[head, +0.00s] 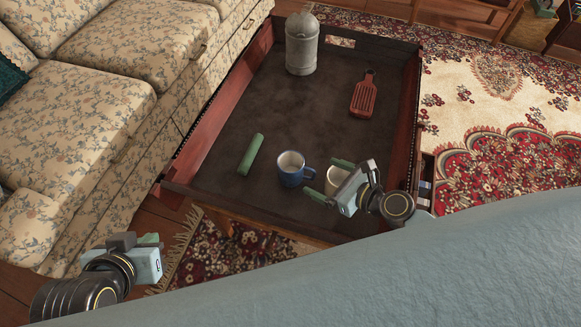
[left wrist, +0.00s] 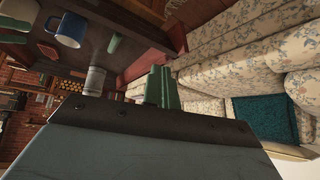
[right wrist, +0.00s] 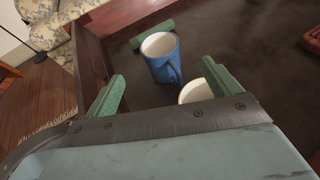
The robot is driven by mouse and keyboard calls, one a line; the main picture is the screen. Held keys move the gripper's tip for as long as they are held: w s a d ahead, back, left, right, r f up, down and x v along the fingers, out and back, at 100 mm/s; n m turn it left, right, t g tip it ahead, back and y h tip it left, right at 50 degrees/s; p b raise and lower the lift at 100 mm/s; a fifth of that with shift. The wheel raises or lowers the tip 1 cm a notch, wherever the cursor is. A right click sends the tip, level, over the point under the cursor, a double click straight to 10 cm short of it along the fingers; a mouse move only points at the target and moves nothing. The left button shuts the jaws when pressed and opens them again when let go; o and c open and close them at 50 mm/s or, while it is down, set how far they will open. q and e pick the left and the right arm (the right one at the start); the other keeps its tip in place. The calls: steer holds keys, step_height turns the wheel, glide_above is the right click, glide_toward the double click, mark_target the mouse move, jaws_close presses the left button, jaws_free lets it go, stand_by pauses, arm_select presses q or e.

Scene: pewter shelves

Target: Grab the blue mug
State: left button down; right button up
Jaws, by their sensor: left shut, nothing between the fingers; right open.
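The blue mug (head: 291,170) stands upright on the dark low table, with a white inside. It also shows in the left wrist view (left wrist: 71,30) and in the right wrist view (right wrist: 161,56), where it lies beyond the fingers. My right gripper (head: 329,180) is open and just right of the blue mug, over a cream mug (head: 338,176) that it partly hides. The cream mug also shows between the fingers' line and the palm in the right wrist view (right wrist: 197,92). My left gripper (head: 149,245) is shut and empty, off the table's near left corner, by the sofa.
On the table (head: 222,141) lie a green cylinder (head: 251,154) left of the blue mug and a red-brown grater-like object (head: 363,97) farther back. A grey canister (head: 301,45) stands at the far end. Raised rims edge the table; a floral sofa (head: 105,95) lines its left.

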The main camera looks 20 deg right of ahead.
steer(key=b, duration=0.1)
glide_toward(282, 158)
steer(key=x, duration=0.2)
steer(key=b+x, duration=0.1)
steer(key=x, duration=0.1)
steer(key=b+x, duration=0.1)
steer(key=x, duration=0.1)
steer(key=shift+f, duration=0.35)
steer(key=shift+w+a, duration=0.1)
steer(key=shift+w, duration=0.15)
steer(key=c, duration=1.3)
arm_select(q)
steer(key=w+d+r+t+h, duration=0.1)
steer(key=w+d+r+t, duration=0.1)
steer(key=r+t, duration=0.3)
steer(key=w+d+r+t+h, duration=0.2)
steer(key=w+r+t, duration=0.2)
steer(key=r, duration=0.3)
steer(key=shift+w+d+r+m+t, duration=0.3)
steer(key=shift+w+d+t, duration=0.1)
steer(key=shift+w, duration=0.25)
arm_select(e)
steer(key=shift+o, duration=0.2)
arm_select(q)
steer(key=shift+f, duration=0.2)
